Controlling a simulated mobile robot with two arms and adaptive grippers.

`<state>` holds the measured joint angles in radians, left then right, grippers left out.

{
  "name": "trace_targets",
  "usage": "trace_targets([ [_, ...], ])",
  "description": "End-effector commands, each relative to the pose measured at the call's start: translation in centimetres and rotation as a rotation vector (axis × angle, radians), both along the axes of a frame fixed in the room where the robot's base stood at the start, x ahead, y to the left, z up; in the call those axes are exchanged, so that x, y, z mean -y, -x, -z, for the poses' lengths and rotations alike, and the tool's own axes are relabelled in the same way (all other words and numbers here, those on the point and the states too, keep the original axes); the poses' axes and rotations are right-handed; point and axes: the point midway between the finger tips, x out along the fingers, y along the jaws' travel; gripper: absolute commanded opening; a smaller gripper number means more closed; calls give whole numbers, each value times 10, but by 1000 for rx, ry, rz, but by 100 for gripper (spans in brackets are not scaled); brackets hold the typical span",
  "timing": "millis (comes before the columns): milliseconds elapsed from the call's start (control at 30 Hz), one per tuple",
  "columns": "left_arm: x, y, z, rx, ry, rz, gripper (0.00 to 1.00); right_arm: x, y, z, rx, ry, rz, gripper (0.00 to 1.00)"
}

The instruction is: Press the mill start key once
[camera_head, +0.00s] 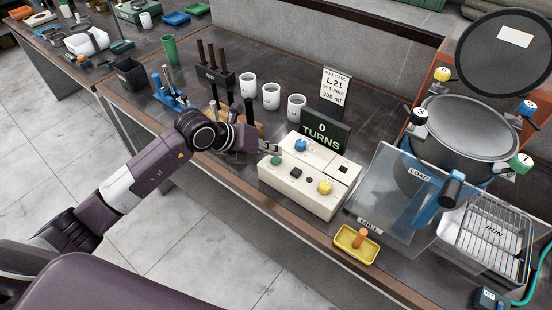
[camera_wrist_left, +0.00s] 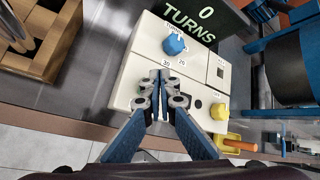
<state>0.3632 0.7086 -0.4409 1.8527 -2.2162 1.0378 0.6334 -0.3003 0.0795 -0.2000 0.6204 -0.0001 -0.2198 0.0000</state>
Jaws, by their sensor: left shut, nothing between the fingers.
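The cream control box (camera_head: 310,205) stands on the bench with a blue knob (camera_head: 300,145), a green key (camera_head: 276,160), a black square key (camera_head: 296,172) and a yellow knob (camera_head: 325,187) on top. Their small labels are not readable in the head view. A sign reading "0 TURNS" (camera_head: 320,133) stands behind the box. My left gripper (camera_head: 277,149) is shut and empty, over the left part of the box near the green key. In the left wrist view its fingertips (camera_wrist_left: 165,79) are together below the blue knob (camera_wrist_left: 174,44) and hide the green key. Contact cannot be told.
Three white cups (camera_head: 271,96) and a card reading "L21" (camera_head: 335,86) stand behind the box. A clear guard (camera_head: 385,195) and the mill are to the right. A yellow tray (camera_head: 352,252) with an orange peg lies in front. A wooden rack (camera_wrist_left: 40,45) is left of the box.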

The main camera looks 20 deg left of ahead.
Motion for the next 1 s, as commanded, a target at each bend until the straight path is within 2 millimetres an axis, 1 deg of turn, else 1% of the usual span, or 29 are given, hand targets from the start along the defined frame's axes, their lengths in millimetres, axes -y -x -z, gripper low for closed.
trace_targets([
  [400, 0, 0, 0, 0, 0, 0, 0, 0, 0, 0, 0, 0, 0, 30],
  [700, 0, 0, 9, 0, 0, 0, 0, 0, 0, 8, -1, 0, 0, 30],
  [1000, 0, 0, 8, 0, 0, 0, 0, 0, 0, 8, -1, 0, 0, 30],
])
